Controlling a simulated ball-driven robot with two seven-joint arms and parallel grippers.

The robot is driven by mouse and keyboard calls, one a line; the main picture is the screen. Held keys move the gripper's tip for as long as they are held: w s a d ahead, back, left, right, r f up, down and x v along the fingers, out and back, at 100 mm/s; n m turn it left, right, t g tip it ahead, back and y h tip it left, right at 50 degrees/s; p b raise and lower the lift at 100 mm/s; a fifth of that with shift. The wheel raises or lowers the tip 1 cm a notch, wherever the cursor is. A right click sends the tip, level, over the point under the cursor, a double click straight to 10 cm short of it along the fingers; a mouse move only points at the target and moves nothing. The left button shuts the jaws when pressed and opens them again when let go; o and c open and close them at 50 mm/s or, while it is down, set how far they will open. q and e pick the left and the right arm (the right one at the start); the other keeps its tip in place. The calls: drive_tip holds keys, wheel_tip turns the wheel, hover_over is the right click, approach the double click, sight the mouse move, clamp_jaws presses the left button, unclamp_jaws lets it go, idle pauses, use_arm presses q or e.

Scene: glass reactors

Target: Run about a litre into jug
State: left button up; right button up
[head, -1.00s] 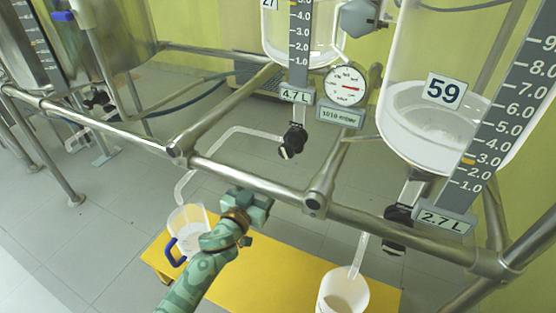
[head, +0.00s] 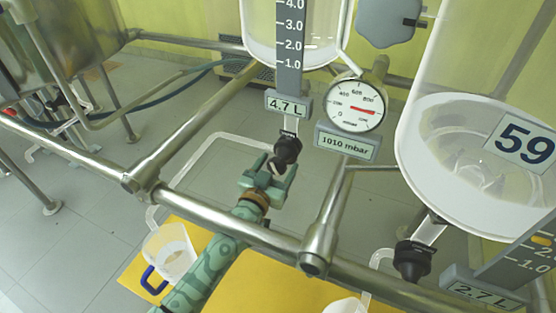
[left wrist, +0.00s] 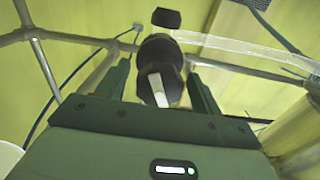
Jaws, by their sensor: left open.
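My left gripper (head: 268,178) is open just below the black valve knob (head: 287,150) under the reactor labelled 4.7 L (head: 287,104). In the left wrist view the black knob (left wrist: 160,62), with a pale bar on its face, sits between the two open fingers (left wrist: 160,85); contact cannot be told. A clear outlet tube (head: 215,150) runs from that valve to the left and bends down over the jug. The clear jug (head: 172,252) with a blue handle stands on the yellow platform, its level hard to read. My right gripper is not in view.
The yellow platform (head: 255,285) also carries a white container (head: 346,305) at the right. Steel frame rails (head: 240,228) cross in front of the reactors. Reactor 59 (head: 470,150) has its own black valve (head: 412,260). A gauge (head: 354,105) reads near 1010 mbar.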

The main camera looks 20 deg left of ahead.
use_arm(q)
drive_tip(key=c, duration=1)
drive_tip(key=shift+m, duration=0.3)
